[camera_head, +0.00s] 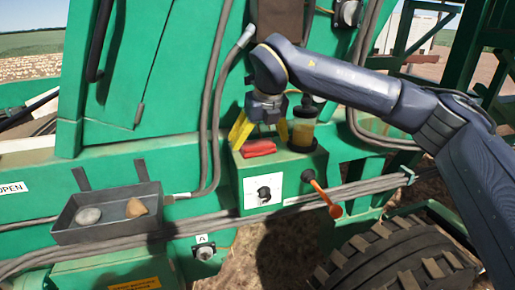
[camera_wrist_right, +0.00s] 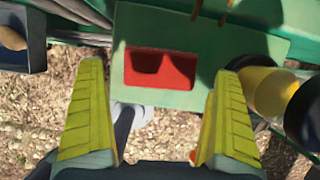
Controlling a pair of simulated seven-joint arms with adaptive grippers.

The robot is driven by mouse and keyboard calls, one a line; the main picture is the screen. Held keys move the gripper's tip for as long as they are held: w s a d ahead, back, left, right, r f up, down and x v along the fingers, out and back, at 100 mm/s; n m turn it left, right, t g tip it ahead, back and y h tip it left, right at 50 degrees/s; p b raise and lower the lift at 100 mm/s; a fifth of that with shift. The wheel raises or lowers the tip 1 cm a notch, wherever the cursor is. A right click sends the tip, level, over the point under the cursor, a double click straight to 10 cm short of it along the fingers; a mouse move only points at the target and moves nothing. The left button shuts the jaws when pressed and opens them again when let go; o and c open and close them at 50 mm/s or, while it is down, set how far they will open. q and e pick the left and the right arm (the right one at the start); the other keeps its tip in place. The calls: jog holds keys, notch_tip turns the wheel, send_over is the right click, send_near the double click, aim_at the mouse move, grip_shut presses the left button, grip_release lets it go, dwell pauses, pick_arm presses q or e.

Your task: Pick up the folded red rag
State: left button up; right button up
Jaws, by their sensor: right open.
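The folded red rag (camera_head: 258,148) lies flat on top of a green box (camera_head: 283,172) in the head view. In the right wrist view the rag (camera_wrist_right: 160,69) shows as a red rectangle with dark shadows across it, between and beyond the fingertips. My right gripper (camera_head: 259,130) is over the box, with its yellow fingers pointing down. In the right wrist view the gripper (camera_wrist_right: 158,90) is open, with one finger on each side and nothing between them. I cannot tell the exact height of the fingertips over the rag. My left gripper is not in view.
A jar with yellow content (camera_head: 303,128) stands on the box, close to the right finger. A dark tray (camera_head: 110,228) with two stones is at left. Hoses (camera_head: 213,110) run beside the box.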

aim_at(258, 143)
jog(key=shift+x, duration=1.5)
jog(key=c, duration=1)
jog(key=shift+o, duration=0.2)
jog(key=shift+r, duration=0.1)
jog(key=shift+r, duration=1.55)
jog(key=shift+s+d+r, duration=0.15)
jog(key=shift+s, duration=0.15)
jog(key=s+d, duration=0.3)
jog(key=s, duration=0.5)
jog(key=s+d, duration=0.3)
jog(key=s, duration=0.5)
